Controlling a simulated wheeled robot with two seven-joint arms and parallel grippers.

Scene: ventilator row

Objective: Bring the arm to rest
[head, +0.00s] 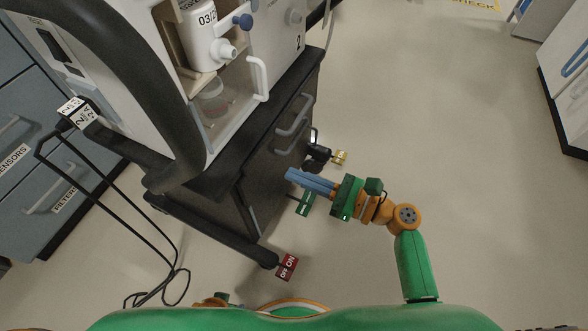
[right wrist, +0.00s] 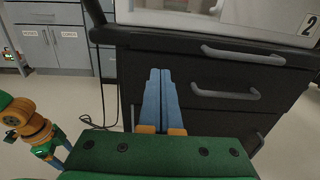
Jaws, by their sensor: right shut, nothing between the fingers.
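My right gripper (head: 290,174) reaches in from the lower right in the head view, its blue fingers pointing left at the dark cart (head: 268,165). In the right wrist view the right gripper (right wrist: 160,72) has its two blue fingers together, with nothing between them. The cart's dark drawer front (right wrist: 215,95) fills the view behind the fingers; whether they touch it I cannot tell.
A white ventilator (head: 265,50) marked 2 stands on the cart, with a grey drawer handle (head: 295,118) below. A red ON/OFF tag (head: 287,267) sits by the cart's foot. Black cables (head: 110,222) hang at the left. Grey cabinets (head: 30,125) stand at left; open floor (head: 450,130) lies right.

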